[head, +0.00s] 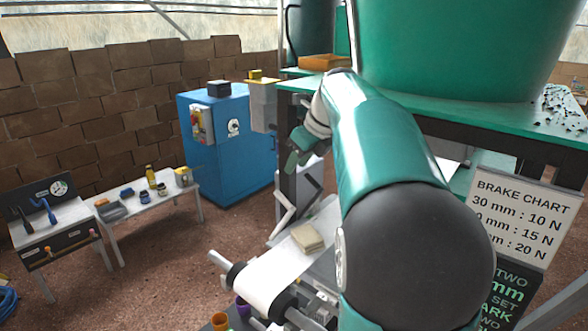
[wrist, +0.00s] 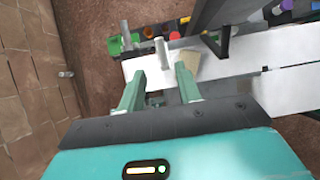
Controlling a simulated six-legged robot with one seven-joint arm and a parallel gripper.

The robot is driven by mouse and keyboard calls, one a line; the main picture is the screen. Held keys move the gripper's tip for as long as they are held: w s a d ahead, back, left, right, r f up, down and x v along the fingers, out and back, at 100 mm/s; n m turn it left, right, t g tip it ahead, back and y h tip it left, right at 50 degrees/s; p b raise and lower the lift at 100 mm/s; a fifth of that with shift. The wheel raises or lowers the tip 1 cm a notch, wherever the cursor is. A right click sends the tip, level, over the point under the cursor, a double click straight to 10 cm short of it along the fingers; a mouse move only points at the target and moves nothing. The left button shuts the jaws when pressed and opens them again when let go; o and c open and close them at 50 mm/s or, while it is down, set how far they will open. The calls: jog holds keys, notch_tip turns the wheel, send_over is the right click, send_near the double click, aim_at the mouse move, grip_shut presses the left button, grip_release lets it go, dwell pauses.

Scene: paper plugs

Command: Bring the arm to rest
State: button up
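My arm (head: 375,130) reaches up and away from me across the middle of the head view. My gripper (head: 300,157) hangs at its far end, above the floor and in front of the bench leg, with green fingers pointing down. In the wrist view my gripper (wrist: 160,82) shows two green fingers spread apart with a clear gap. Nothing is held between them. A pale paper pad (head: 308,238) lies on the white paper strip (head: 275,275) below. The pad also shows in the wrist view (wrist: 190,62), beyond the right fingertip.
A green-topped bench (head: 465,110) with a large green drum (head: 455,45) stands close to my arm. A brake chart sign (head: 522,215) is at right. A blue cabinet (head: 232,140) and a small white table (head: 155,200) stand at left. Open floor lies between them.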

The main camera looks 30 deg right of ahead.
jog(key=shift+a, duration=0.1)
dwell(0.4)
jog(key=s+a+f+n, duration=0.4)
jog(key=s+a+n, duration=0.95)
jog(key=n, duration=0.25)
jog(key=s+a+f+n+h, duration=0.1)
jog(key=s+a+f+n, duration=0.7)
jog(key=n, duration=0.8)
jog(key=s+f, duration=0.1)
jog(key=s, duration=0.2)
jog(key=shift+s+f+h, duration=0.25)
jog(key=shift+f+h, duration=0.05)
jog(key=shift+h, duration=0.1)
